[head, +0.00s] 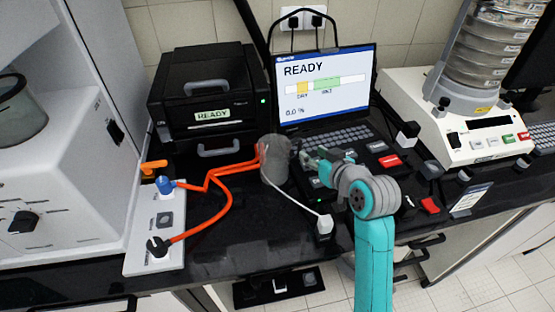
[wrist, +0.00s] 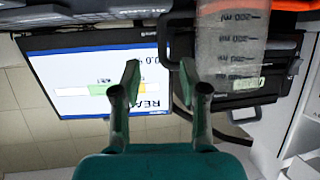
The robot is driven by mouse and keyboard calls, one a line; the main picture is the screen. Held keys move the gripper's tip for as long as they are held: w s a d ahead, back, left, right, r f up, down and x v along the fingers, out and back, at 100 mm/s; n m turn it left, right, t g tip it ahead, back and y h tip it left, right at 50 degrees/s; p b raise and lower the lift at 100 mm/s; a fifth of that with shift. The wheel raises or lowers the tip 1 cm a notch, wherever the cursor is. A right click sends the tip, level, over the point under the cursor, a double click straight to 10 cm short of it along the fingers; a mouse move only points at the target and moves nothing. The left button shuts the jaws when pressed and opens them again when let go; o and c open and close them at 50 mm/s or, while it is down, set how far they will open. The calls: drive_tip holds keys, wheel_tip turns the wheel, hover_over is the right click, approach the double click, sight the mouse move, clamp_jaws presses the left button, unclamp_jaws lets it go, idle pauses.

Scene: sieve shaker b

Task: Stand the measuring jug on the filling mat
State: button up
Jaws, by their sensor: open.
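The measuring jug (head: 273,162) is a translucent grey cylinder, standing upright on the dark counter in front of the black printer-like box. In the wrist view the jug (wrist: 232,45) shows large at the upper right, with ml marks upside down. My gripper (head: 308,160) is just right of the jug in the head view. In the wrist view my gripper (wrist: 160,78) has its two fingers apart with nothing between them, and the jug lies to the right of them. I cannot make out the filling mat in either view.
Orange cables (head: 215,180) run from a white panel (head: 158,235) to near the jug. A laptop (head: 322,88) reading READY stands behind my gripper. A white plug (head: 324,226) on a cord lies in front. A sieve shaker (head: 470,110) stands at right.

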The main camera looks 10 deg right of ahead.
sight(301, 146)
drive_tip(key=shift+x, duration=3.05)
drive_tip(key=shift+a+r, duration=0.15)
drive_tip(key=shift+r, duration=0.05)
clamp_jaws()
